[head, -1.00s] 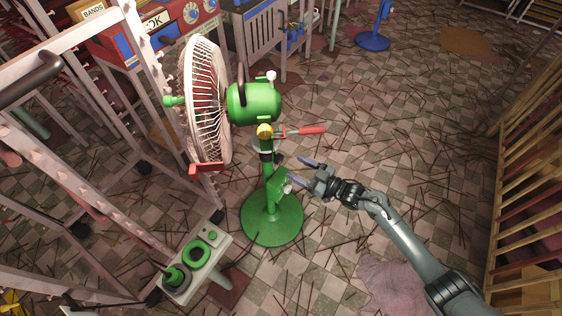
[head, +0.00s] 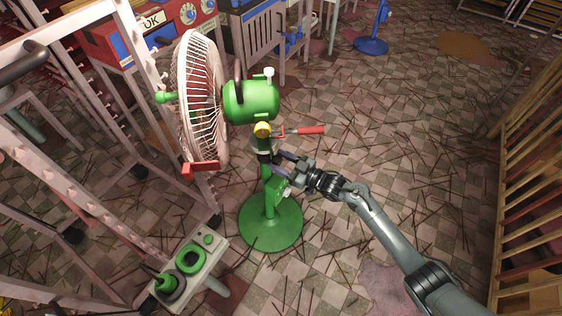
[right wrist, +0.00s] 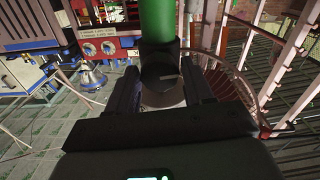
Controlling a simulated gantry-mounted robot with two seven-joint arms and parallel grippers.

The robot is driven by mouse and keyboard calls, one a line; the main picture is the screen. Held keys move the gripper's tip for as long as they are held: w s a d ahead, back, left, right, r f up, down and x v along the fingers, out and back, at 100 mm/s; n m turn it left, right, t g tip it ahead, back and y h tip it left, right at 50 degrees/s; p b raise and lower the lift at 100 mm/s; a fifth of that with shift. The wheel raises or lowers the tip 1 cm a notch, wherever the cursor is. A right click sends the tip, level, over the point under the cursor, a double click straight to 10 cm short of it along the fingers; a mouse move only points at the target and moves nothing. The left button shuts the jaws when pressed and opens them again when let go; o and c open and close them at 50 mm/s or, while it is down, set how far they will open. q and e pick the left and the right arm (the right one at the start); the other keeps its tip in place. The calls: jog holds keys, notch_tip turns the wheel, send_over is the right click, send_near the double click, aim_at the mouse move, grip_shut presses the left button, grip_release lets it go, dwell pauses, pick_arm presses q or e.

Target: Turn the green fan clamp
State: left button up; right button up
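The green fan (head: 250,100) stands upright on a round green base (head: 270,222), its white cage facing left. A dark clamp collar (head: 264,157) sits on its post below the motor. In the right wrist view, a black clamp knob (right wrist: 160,72) with a pale mark lies in front of the green post (right wrist: 157,20). My right gripper (head: 280,164) is at the post from the right, at collar height. In the right wrist view, its two fingers (right wrist: 160,84) stand apart on either side of the knob; I cannot tell whether they touch it. My left gripper is out of view.
A control box (head: 205,265) with green parts lies front left. Pale metal racks stand left, a wooden slatted frame (head: 525,170) right. Stick-strewn floor is open between.

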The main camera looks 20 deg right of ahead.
jog(key=c, duration=0.7)
